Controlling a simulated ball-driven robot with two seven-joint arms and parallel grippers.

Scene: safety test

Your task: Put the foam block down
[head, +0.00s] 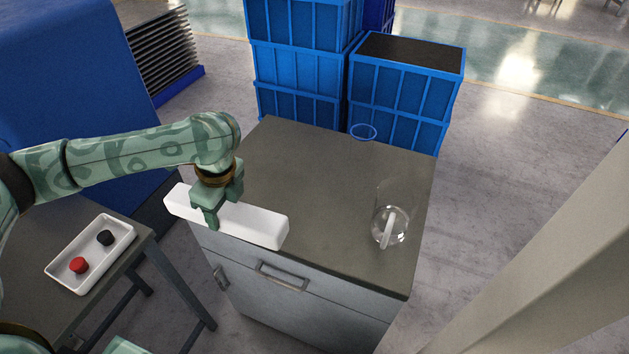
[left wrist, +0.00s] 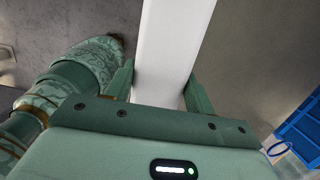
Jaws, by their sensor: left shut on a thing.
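The foam block is a long white bar (head: 255,224) at the front left edge of the grey cabinet top (head: 310,165) in the head view. My left gripper (head: 212,215) is shut on it, with the fingers across its width from above. The block's left end juts out past the cabinet's edge. I cannot tell whether its underside touches the top. In the left wrist view the white block (left wrist: 172,45) runs between the two fingers (left wrist: 160,90). My right gripper is not in view.
A clear glass vessel (head: 390,220) stands at the cabinet top's right side. A white tray (head: 118,249) with a red and a black piece lies on a side table at left. Blue crates (head: 405,85) stand behind the cabinet. The top's middle is clear.

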